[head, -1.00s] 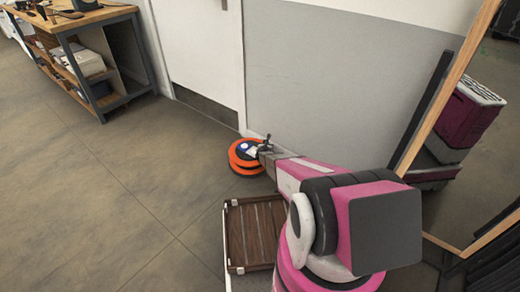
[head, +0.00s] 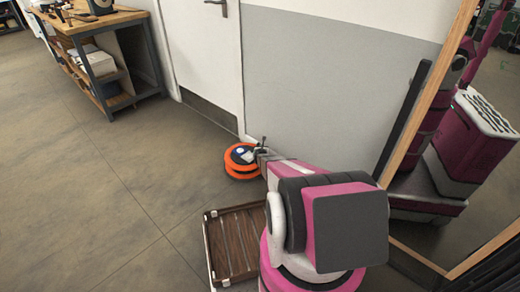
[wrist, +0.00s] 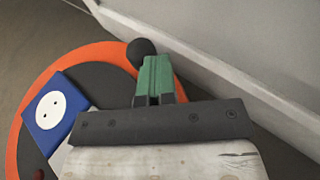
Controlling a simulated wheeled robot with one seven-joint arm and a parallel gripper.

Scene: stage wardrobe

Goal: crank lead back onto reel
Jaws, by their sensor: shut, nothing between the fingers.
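The orange reel (head: 241,172) stands on the floor near the wall, just right of the white door. In the wrist view the reel (wrist: 88,50) has an orange rim, a dark middle and a blue socket plate (wrist: 48,113) with a white round face. A dark round knob (wrist: 139,50), apparently the crank's, shows beside my fingertips. My gripper (wrist: 155,78) has green fingers, shut with nothing between them, over the reel's wall side. I cannot tell whether they touch the knob. My gripper (head: 262,152) looks small in the head view. No loose lead is clearly visible.
A slatted brown wooden case (head: 236,240) lies on the floor left of my base. A workbench (head: 100,55) stands at the back left. A wood-framed mirror (head: 440,170) leans at the right, reflecting me. The grey wall is close; floor at left is clear.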

